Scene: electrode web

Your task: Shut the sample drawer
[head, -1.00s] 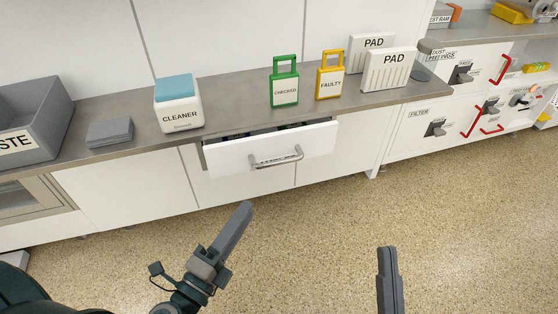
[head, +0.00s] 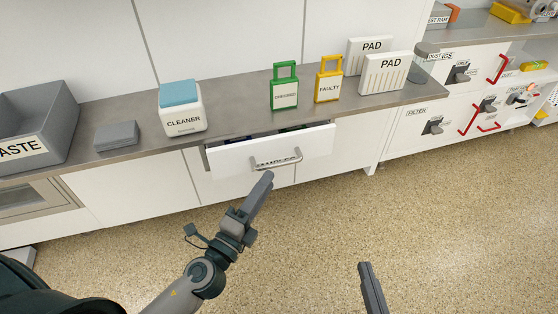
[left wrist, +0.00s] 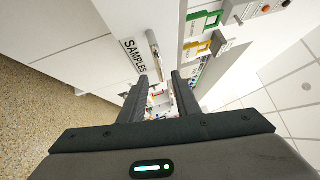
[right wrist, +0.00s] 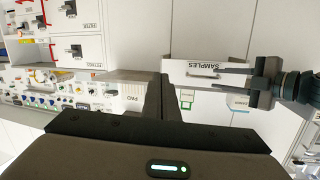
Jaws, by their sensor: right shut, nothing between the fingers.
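The sample drawer (head: 230,160) is white and stands pulled out under the counter, with dark contents partly showing behind its front. Its grey bar handle (head: 277,162) is on the front. The SAMPLES label (left wrist: 133,57) reads clearly in the left wrist view. The drawer front (right wrist: 225,78) also shows in the right wrist view. My left gripper (head: 267,176) is just below the handle in the head view, its fingers apart and empty in the left wrist view (left wrist: 160,85); I cannot tell whether it touches the drawer. My right gripper (head: 366,268) is shut and empty, lower right, away from the drawer.
On the counter (head: 230,105) stand a cleaner box (head: 182,120), a green CHECKED holder (head: 284,94), a yellow FAULTY holder (head: 328,88) and two PAD boxes (head: 385,78). A grey waste bin (head: 50,105) is at the left. The speckled floor (head: 450,220) is clear.

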